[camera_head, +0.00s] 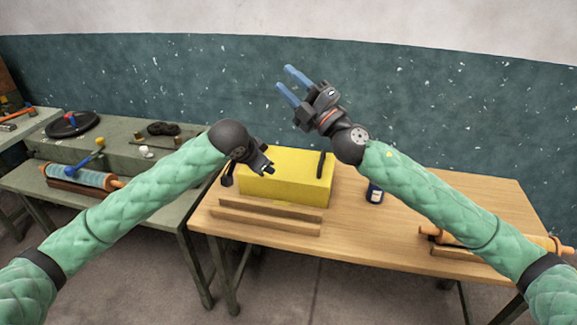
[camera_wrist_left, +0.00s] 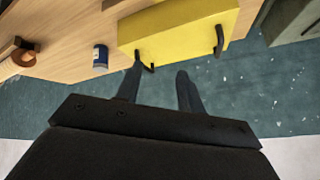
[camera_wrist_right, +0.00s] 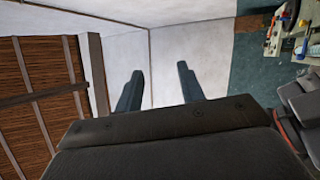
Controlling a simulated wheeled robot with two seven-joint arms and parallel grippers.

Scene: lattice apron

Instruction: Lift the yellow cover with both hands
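The yellow cover (camera_head: 285,182) is a box-like block on the wooden table, behind some wooden strips. A black handle (camera_head: 321,165) stands at its right end. The left wrist view shows the cover (camera_wrist_left: 180,25) with a black handle (camera_wrist_left: 219,40) at one end and another (camera_wrist_left: 146,62) near the other. My left gripper (camera_head: 266,169) is over the cover's left part, partly hidden by its own wrist. Its fingers (camera_wrist_left: 158,72) are apart with nothing between them. My right gripper (camera_head: 283,78) is raised high above and behind the cover, open and empty, pointing up and away.
A blue can (camera_head: 374,192) stands right of the cover. Wooden strips (camera_head: 268,216) lie in front of it. A rolling pin (camera_head: 470,238) lies at the table's right. A green bench (camera_head: 110,145) with tools stands at the left. The teal wall (camera_head: 430,110) is behind.

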